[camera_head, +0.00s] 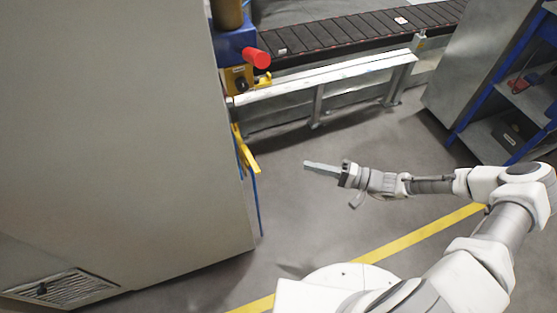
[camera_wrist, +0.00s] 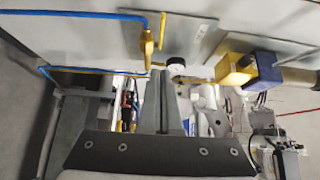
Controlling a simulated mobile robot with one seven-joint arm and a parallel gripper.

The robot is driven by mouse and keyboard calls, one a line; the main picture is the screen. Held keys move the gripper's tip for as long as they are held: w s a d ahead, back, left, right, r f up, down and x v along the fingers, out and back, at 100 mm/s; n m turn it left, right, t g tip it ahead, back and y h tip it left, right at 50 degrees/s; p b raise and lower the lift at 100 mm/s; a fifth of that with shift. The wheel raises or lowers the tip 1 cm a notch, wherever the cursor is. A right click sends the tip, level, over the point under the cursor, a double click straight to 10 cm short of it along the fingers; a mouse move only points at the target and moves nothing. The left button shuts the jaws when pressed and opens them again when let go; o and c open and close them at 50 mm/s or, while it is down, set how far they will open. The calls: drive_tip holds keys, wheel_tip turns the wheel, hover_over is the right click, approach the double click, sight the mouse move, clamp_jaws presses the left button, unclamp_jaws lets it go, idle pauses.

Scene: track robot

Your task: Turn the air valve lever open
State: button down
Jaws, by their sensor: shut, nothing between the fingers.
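The air valve is on the side of the large grey cabinet. In the head view its yellow lever (camera_head: 244,148) shows at the cabinet's edge, above a thin blue pipe. In the wrist view a yellow lever (camera_wrist: 162,27) stands beside a brass valve body (camera_wrist: 149,46) joined to a blue pipe (camera_wrist: 90,13). My gripper (camera_head: 308,166) is to the right of the valve and apart from it, with its fingers pointing left. In the wrist view my gripper (camera_wrist: 168,76) is shut and empty, its fingertips below the lever in the picture. The far side of the valve is hidden.
The grey cabinet (camera_head: 120,120) fills the left. A round gauge (camera_wrist: 175,66) is close to the fingertips in the wrist view. A red button (camera_head: 257,59) and conveyor (camera_head: 350,35) with a rail are behind. A shelf (camera_head: 500,135) stands right. Floor around my gripper is clear.

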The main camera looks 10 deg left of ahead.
drive_tip(key=b, duration=0.2)
approach(250, 159)
drive_tip(key=w, duration=0.3)
drive_tip(key=s+a, duration=0.1)
drive_tip(key=a, duration=0.1)
drive_tip(key=s+a, duration=0.1)
drive_tip(key=a, duration=0.1)
drive_tip(key=shift+s+a+f+b, duration=0.1)
drive_tip(key=shift+s+f+b, duration=0.15)
drive_tip(key=shift+s+b, duration=0.1)
